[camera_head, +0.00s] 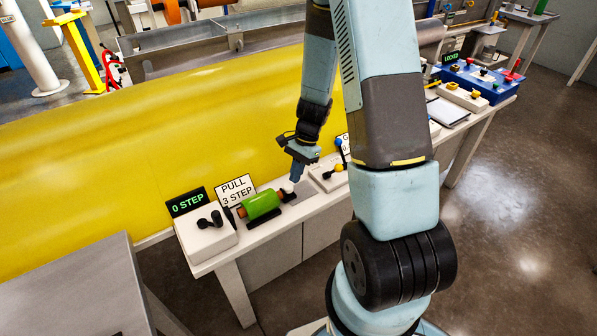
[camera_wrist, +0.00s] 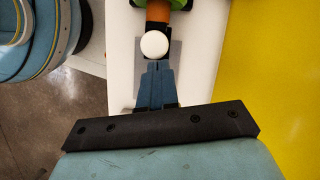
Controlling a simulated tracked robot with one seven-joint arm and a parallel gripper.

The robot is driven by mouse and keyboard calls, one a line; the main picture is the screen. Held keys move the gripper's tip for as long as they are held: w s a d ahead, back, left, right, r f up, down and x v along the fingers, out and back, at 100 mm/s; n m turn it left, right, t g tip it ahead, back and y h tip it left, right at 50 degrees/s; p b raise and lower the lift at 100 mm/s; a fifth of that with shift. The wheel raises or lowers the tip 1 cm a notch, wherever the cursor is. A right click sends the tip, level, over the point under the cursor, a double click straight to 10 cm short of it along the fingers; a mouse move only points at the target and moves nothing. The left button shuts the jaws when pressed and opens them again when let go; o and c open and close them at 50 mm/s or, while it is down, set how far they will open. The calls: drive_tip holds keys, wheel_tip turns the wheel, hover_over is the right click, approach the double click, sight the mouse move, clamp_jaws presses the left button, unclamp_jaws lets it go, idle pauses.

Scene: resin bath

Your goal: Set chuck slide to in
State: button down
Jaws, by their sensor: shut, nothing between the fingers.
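No label reading chuck slide is legible. A green cylinder (camera_head: 262,205) with orange-brown ends lies on the white bench in the head view. A white round knob (camera_wrist: 154,45) sits at its near end in the wrist view, in line with the orange part (camera_wrist: 157,14). The knob also shows in the head view (camera_head: 288,187). My gripper (camera_wrist: 156,66) is shut and empty, its blue fingertips pointing at the knob, very close to it. I cannot tell whether they touch. In the head view my gripper (camera_head: 296,176) points down beside the knob.
A "0 STEP" display (camera_head: 187,202) and a "PULL 3 STEP" sign (camera_head: 236,189) stand behind a white box (camera_head: 207,239) with black knobs. The yellow bath wall (camera_head: 130,150) runs behind the bench.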

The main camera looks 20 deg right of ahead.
drive_tip(key=shift+s+a, duration=0.1)
drive_tip(key=shift+a, duration=0.2)
drive_tip(key=d, duration=0.1)
drive_tip(key=w+d, duration=0.2)
drive_tip(key=d, duration=0.1)
drive_tip(key=shift+w, duration=0.25)
drive_tip(key=v, duration=1)
drive_tip(key=s+a+r+n+t+h, duration=0.1)
drive_tip(key=s+a+r+n+t, duration=0.2)
drive_tip(key=r, duration=0.6)
drive_tip(key=s+a+r+n+h, duration=0.1)
drive_tip(key=s+r+n, duration=0.25)
drive_tip(key=r, duration=0.45)
drive_tip(key=s+a+r+n+t+h, duration=0.1)
drive_tip(key=s+r+n+t, duration=0.3)
drive_tip(key=s+r, duration=0.7)
drive_tip(key=shift+s+a+n+t+h, duration=0.3)
drive_tip(key=shift+s+n, duration=0.65)
drive_tip(key=shift+s, duration=1.25)
drive_tip(key=shift+d+r, duration=0.1)
drive_tip(key=shift+r, duration=0.05)
